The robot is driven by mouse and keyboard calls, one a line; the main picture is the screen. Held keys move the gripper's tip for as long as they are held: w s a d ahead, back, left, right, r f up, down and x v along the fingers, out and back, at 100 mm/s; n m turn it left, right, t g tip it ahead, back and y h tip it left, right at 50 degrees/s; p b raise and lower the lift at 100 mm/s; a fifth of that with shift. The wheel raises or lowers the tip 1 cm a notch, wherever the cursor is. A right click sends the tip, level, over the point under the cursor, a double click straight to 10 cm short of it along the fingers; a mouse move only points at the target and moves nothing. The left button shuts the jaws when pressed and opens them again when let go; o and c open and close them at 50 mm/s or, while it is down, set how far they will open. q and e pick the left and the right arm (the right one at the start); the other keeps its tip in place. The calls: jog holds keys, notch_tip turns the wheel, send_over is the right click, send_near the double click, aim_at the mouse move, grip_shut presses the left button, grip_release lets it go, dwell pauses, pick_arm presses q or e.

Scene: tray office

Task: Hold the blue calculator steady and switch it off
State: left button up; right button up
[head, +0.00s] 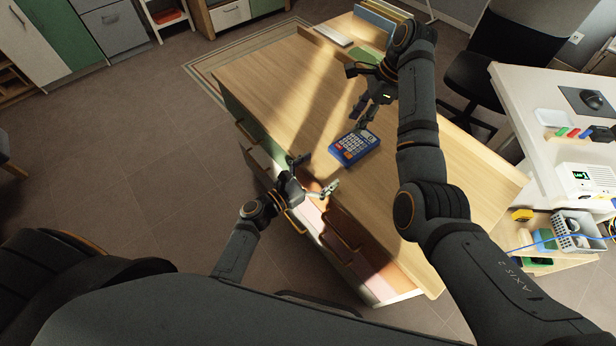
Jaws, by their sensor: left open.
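The blue calculator (353,148) lies on the wooden desk (270,85), near its front-left edge, with its light keys facing up. My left gripper (318,176) is open at the desk's near edge, to the lower left of the calculator and apart from it. My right gripper (362,117) points down at the far side of the calculator, close above its upper end. I cannot tell whether it touches the calculator or how far its fingers are apart. The calculator's display end is partly hidden by the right gripper's fingers.
Folders (383,15) and a green item (366,56) lie at the desk's far end, with a white keyboard-like item (333,35) beside them. Drawers with handles (343,225) line the near side. A white table (540,95) stands at right. The desk left of the calculator is clear.

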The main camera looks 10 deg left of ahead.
aim_at(337, 158)
pick_arm(q)
jog(key=shift+x, duration=2.35)
jog(key=c, duration=1.1)
jog(key=shift+c, duration=0.3)
pick_arm(e)
grip_shut()
